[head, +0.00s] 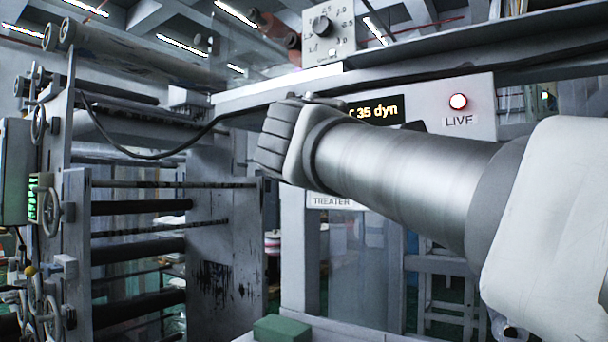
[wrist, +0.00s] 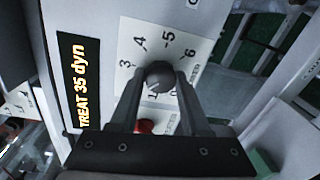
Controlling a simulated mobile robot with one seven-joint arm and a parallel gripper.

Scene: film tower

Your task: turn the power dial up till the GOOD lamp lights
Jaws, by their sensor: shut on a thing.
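The power dial is a dark round knob (wrist: 160,76) on a white scale plate (wrist: 133,38) in the wrist view, with numbers from about 3 to 6 showing. My gripper (wrist: 158,88) has one finger on each side of the knob and is shut on it. The knob's pointer is not clear. The amber display (wrist: 78,80) beside it reads TREAT 35 dyn; its end also shows in the head view (head: 376,111). My arm hides the knob and gripper in the head view. I cannot make out the GOOD lamp.
Another dial (head: 322,27) is on a box above. A red round part (wrist: 145,126) shows between my fingers. A roller frame (head: 75,225) stands left; a black cable (head: 150,155) hangs across.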

